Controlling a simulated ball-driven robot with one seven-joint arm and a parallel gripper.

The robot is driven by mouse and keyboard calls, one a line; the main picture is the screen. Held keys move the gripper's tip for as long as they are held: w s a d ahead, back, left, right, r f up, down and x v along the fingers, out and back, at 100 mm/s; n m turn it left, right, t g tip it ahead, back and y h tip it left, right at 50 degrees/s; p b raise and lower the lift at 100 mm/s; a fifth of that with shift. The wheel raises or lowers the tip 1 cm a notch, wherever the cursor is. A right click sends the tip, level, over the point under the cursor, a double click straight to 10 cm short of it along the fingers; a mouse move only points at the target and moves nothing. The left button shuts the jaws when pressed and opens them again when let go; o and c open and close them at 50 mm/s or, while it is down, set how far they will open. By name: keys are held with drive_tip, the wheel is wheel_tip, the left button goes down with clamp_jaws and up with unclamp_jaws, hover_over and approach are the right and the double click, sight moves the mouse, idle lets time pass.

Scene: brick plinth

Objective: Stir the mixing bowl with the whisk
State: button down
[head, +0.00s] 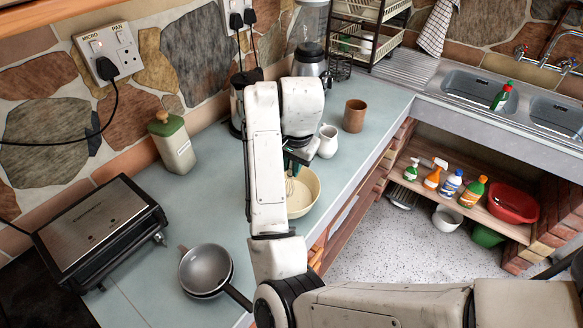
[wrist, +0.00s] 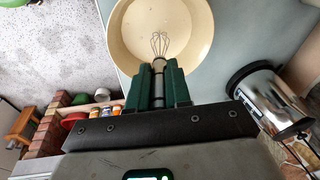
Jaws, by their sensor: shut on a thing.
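The cream mixing bowl (head: 303,193) stands on the counter near its front edge, partly hidden behind my arm in the head view. In the wrist view the bowl (wrist: 202,28) fills the top middle. The wire end of the whisk shows against the inside of the bowl. In the head view my gripper (head: 293,162) is above the bowl and the whisk wires (head: 290,186) point down into it. I cannot tell whether they touch the bottom. The bowl looks empty.
A white jug (head: 328,141) and a brown mug (head: 355,115) stand just behind the bowl. A grey pan (head: 206,268) lies in front to the left, near a black grill (head: 101,231). The counter between canister and bowl is clear.

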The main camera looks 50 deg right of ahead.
drive_tip(key=shift+v, duration=3.3)
drive_tip(key=shift+s, duration=0.1)
drive_tip(key=shift+w+d+v, duration=0.15)
drive_tip(key=shift+w+v, duration=0.05)
drive_tip(key=shift+v, duration=1)
drive_tip(key=shift+w+d+v, duration=0.1)
drive_tip(key=shift+w+v, duration=0.1)
drive_tip(key=shift+v, duration=1)
drive_tip(key=shift+w+a, duration=0.1)
drive_tip(key=shift+w, duration=0.05)
